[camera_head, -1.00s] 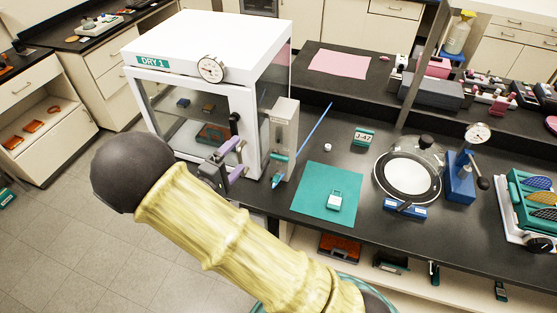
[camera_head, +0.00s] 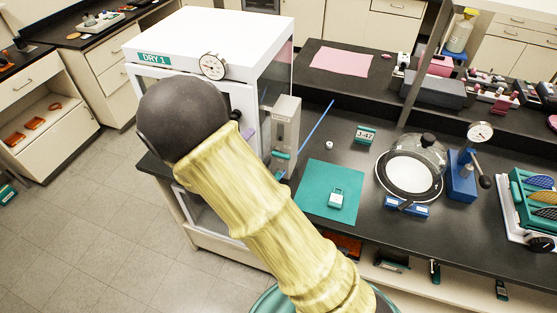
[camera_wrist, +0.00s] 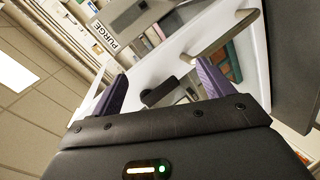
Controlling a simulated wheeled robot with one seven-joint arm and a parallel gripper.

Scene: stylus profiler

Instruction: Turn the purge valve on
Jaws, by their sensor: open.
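The dry cabinet, a white box marked DRY 1 (camera_head: 215,38), stands on the bench in the head view. A grey panel (camera_head: 286,122) with a clear gauge tube is on its right side, with a teal part at its foot. In the wrist view a PURGE label (camera_wrist: 112,36) sits on a grey housing at upper left; I cannot tell which part is the valve's handle. My gripper (camera_wrist: 162,72) is open, with purple fingers apart and nothing clearly held. A black handle-like part (camera_wrist: 160,92) shows between them, and a pale metal bar (camera_wrist: 222,38) lies beyond. My arm hides most of the gripper in the head view.
A teal mat (camera_head: 318,202) with a small teal-and-white item lies right of the cabinet. A blue rod (camera_head: 316,130) leans by the panel. A glass-domed chamber (camera_head: 410,168) and a blue gauge stand (camera_head: 461,178) stand further right. Floor is open at left.

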